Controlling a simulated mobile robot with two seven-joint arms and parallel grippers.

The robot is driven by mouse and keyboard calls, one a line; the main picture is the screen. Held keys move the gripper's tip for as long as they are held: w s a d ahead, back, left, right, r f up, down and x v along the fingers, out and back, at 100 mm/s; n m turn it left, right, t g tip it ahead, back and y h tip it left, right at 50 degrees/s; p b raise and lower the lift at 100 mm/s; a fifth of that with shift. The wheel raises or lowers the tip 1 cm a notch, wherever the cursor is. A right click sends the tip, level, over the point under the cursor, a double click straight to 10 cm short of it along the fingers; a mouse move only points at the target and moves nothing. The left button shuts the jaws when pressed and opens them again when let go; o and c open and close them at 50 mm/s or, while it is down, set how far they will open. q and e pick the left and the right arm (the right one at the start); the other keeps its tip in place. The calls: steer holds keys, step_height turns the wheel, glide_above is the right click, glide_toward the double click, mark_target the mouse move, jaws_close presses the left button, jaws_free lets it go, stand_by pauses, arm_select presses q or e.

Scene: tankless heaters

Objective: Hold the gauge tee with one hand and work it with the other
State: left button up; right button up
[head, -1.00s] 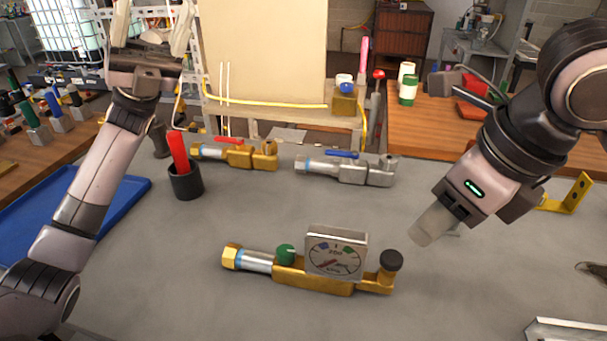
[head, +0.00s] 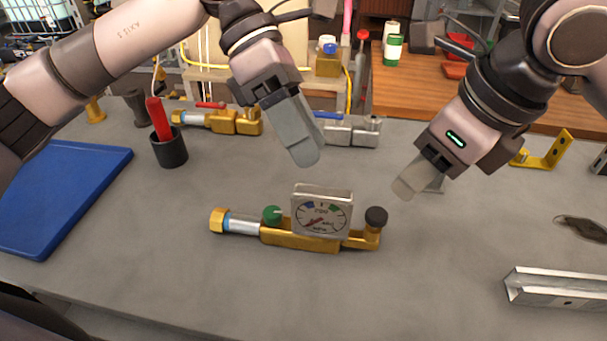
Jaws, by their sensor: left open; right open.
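The gauge tee (head: 300,240) lies on the grey table in the middle of the head view. It has a brass body, a square dial gauge (head: 321,213), a green knob (head: 272,214), a black knob (head: 376,216) and a brass nut at its left end. My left gripper (head: 305,155) is open and empty above and behind the gauge, pointing down, apart from it. My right gripper (head: 405,188) is open and empty, behind and to the right of the black knob, not touching it.
A brass valve (head: 225,121) and a silver valve (head: 350,131) lie behind, the silver one partly hidden by my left gripper. A black cup (head: 168,150) with a red-handled tool, a blue tray (head: 60,195), a yellow bracket (head: 545,152) and a metal channel (head: 555,289) surround clear table.

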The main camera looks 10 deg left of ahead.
mark_target(304, 215)
arm_select(q)
steer(key=f+y, duration=0.1)
steer(key=a+f+t+y, duration=0.1)
steer(key=f+y, duration=0.1)
steer(key=shift+w+a+f+t+y, duration=0.1)
steer(key=shift+w+a+t+y, duration=0.2)
steer(key=shift+w+t, duration=0.1)
steer(key=f+y, duration=0.1)
steer(key=f, duration=0.1)
steer(key=d+f+m+t+y, duration=0.1)
steer(key=y, duration=0.1)
steer(key=shift+s+f+t, duration=0.15)
steer(key=shift+f+t, duration=0.15)
steer(key=shift+f, duration=0.05)
steer(key=shift+d+f+m, duration=0.2)
steer(key=shift+f+m, duration=0.1)
steer(key=shift+f, duration=0.05)
steer(key=shift+t+y, duration=0.3)
steer(key=shift+f, duration=3.7)
jaws_close()
